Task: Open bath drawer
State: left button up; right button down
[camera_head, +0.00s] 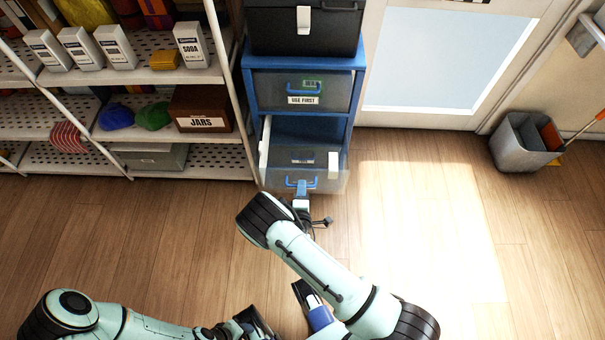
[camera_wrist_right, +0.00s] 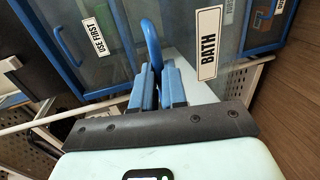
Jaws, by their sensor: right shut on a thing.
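The USE FIRST drawer (camera_head: 290,90) above is shut. A black case (camera_head: 275,32) sits on the cabinet. White shelving with boxes and a JARS crate (camera_head: 200,108) stands on the left. A grey bin (camera_head: 515,145) is at the right. The wooden floor before the cabinet is clear.

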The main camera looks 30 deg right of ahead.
jog(key=shift+f+v, duration=0.2)
jog(key=shift+v, duration=0.75)
jog(key=c, duration=1.2)
grip_release()
jog(key=shift+o, duration=0.2)
jog(key=v, duration=1.3)
jog(key=shift+s+a+p, duration=0.15)
jog(key=shift+s+p, duration=0.05)
jog(key=shift+p, duration=0.25)
